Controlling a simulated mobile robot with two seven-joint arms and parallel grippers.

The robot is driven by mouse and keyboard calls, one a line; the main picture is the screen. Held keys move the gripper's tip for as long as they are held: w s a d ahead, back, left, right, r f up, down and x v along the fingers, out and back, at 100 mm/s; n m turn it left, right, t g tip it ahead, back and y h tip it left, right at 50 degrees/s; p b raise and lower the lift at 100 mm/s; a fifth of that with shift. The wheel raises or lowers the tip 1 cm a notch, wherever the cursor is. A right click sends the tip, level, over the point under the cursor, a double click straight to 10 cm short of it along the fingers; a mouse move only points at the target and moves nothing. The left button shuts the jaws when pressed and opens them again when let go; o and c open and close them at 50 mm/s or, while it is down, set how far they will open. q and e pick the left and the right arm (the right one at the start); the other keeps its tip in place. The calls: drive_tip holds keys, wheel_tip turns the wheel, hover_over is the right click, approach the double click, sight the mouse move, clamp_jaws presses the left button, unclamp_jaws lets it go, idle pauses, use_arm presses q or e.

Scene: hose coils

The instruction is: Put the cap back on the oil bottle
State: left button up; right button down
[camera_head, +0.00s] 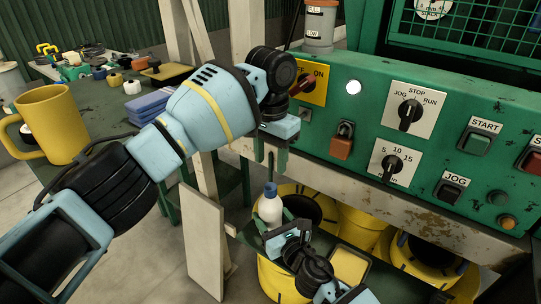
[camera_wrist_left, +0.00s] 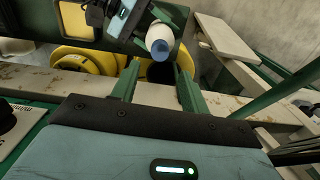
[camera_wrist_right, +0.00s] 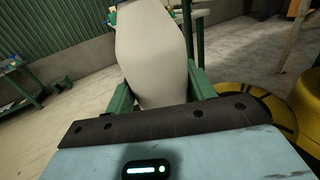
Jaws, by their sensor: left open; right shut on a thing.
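The oil bottle (camera_head: 270,208) is white and stands roughly upright in the head view, with the blue cap (camera_head: 270,188) on its top. The cap looks seated; I cannot tell whether it is tight. My right gripper (camera_head: 275,229) is shut on the bottle's body, which fills the middle of the right wrist view (camera_wrist_right: 150,62). My left gripper (camera_head: 270,162) is open and empty, fingers pointing down, a little above the cap and apart from it. In the left wrist view the cap (camera_wrist_left: 160,49) lies just beyond the open fingers (camera_wrist_left: 158,78).
The green control panel (camera_head: 440,125) with knobs and buttons stands close to the right of my left gripper. Yellow hose coils (camera_head: 318,208) lie below, behind the bottle. A green table (camera_head: 90,135) at left holds a yellow mug (camera_head: 52,122) and several small items.

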sight(270, 186)
use_arm(q)
drive_tip(key=shift+n, duration=0.3)
drive_tip(key=shift+f, duration=4)
drive_tip(key=shift+c, duration=0.5)
clamp_jaws()
drive_tip(key=shift+o, duration=1.2)
unclamp_jaws()
wheel_tip(270, 186, up, 12)
